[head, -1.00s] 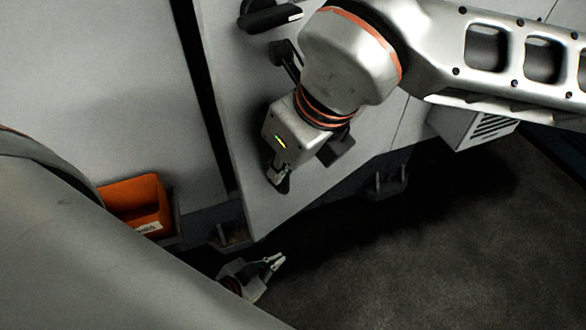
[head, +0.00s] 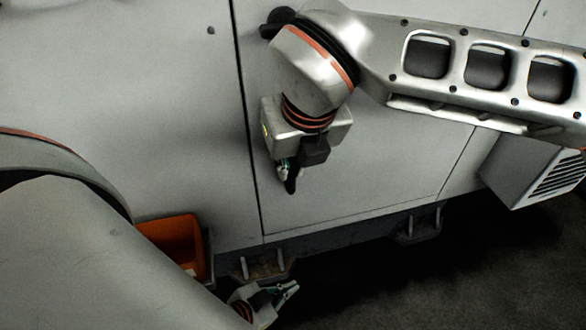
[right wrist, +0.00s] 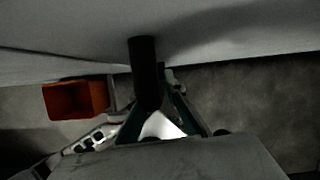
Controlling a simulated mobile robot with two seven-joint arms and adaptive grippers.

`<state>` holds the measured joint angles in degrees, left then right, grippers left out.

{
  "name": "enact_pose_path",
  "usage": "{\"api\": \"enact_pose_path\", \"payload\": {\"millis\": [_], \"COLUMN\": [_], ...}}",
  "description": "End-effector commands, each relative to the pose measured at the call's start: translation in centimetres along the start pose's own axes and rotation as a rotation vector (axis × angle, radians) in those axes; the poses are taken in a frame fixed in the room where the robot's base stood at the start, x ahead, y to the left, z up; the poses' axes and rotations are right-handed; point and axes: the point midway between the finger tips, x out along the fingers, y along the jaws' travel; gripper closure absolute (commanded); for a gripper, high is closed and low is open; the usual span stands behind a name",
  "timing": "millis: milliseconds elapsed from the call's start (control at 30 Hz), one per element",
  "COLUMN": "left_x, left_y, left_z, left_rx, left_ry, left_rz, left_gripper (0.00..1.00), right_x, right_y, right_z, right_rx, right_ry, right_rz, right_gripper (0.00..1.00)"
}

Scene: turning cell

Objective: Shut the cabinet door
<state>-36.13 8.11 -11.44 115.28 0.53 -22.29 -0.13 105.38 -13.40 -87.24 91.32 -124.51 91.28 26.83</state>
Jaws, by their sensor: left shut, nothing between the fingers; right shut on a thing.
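The cabinet door (head: 350,205) is a pale grey panel in the head view. It lies in line with the grey panel to its left, with only a thin dark seam between them. A dark bar handle (head: 292,184) stands on the door, mostly hidden behind my right gripper. My right gripper (head: 286,170) is shut on this handle. In the right wrist view the black handle (right wrist: 145,65) runs down between the fingers of my right gripper (right wrist: 158,100). My left gripper (head: 290,291) is shut and empty, low in front of the cabinet's base.
An orange bin (head: 172,243) is at the cabinet's lower left, and shows in the right wrist view (right wrist: 76,100). A dark knob (head: 277,20) sits above my right gripper. A vented grey box (head: 535,165) juts out at right. The dark floor (head: 440,285) in front looks clear.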

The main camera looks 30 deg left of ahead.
Motion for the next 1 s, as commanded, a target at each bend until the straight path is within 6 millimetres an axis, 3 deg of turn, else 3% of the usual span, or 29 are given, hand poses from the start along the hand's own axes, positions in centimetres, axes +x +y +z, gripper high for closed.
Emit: {"api": "enact_pose_path", "payload": {"millis": [467, 500, 533, 1000], "left_x": [0.00, 0.00, 0.00, -0.02], "left_y": [0.07, 0.09, 0.14, 0.05], "left_z": [-0.03, -0.03, -0.04, 0.02], "left_rx": [-0.001, -0.001, -0.002, -0.001], "left_ry": [0.001, 0.001, 0.001, 0.000], "left_rz": [0.001, 0.001, 0.002, 0.001], "left_gripper": [1.00, 1.00, 1.00, 1.00], "right_x": [0.07, 0.06, 0.06, -0.65], "right_y": [-0.02, -0.03, -0.03, -0.07], "right_z": [0.64, 0.64, 0.62, 0.44], "right_rx": [0.005, 0.006, 0.006, 0.005], "right_ry": [-0.014, -0.013, -0.013, -0.008], "right_rz": [-0.002, -0.002, -0.002, -0.003], "right_gripper": [1.00, 0.82, 0.74, 0.72]}}
